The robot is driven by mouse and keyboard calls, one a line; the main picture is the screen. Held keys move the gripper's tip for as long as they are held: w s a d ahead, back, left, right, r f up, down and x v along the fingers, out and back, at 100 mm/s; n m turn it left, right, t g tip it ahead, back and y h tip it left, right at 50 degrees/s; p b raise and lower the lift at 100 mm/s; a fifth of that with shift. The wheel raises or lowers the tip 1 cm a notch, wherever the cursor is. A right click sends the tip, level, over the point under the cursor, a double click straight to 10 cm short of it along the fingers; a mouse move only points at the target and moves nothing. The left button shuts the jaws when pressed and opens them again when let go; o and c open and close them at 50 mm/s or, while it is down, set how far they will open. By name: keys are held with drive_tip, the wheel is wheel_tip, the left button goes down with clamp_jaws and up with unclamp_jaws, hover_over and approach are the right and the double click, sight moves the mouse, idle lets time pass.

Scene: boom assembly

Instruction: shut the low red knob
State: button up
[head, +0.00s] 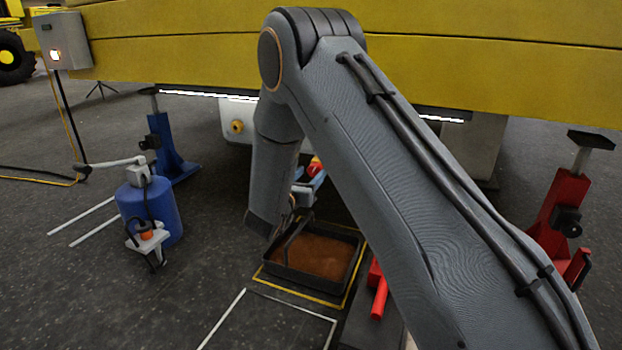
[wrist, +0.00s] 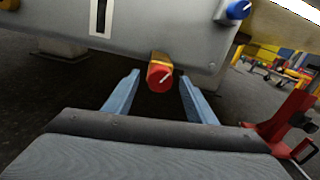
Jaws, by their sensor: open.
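The red knob (wrist: 160,76) sits low on the underside of a grey panel (wrist: 150,30) in the wrist view. It has a yellow collar and a white line that slants across its face. My gripper (wrist: 158,88) is open, its two blue fingers on either side of the knob in the picture. I cannot tell how far the knob lies between the fingertips, and no contact shows. In the head view the red knob (head: 315,166) is partly seen beside my arm, and my gripper (head: 312,182) is mostly hidden behind it.
A blue knob (wrist: 238,9) is at the panel's upper right. A tray of brown material (head: 318,257) lies on the floor below my gripper. A blue jack stand (head: 168,148) and a red one (head: 562,215) flank the area under the yellow boom (head: 180,45). A blue canister (head: 150,210) stands left.

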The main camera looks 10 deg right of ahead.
drive_tip(key=shift+w+d, duration=0.3)
drive_tip(key=shift+w, duration=0.25)
drive_tip(key=c, duration=1)
drive_tip(key=shift+c, duration=0.2)
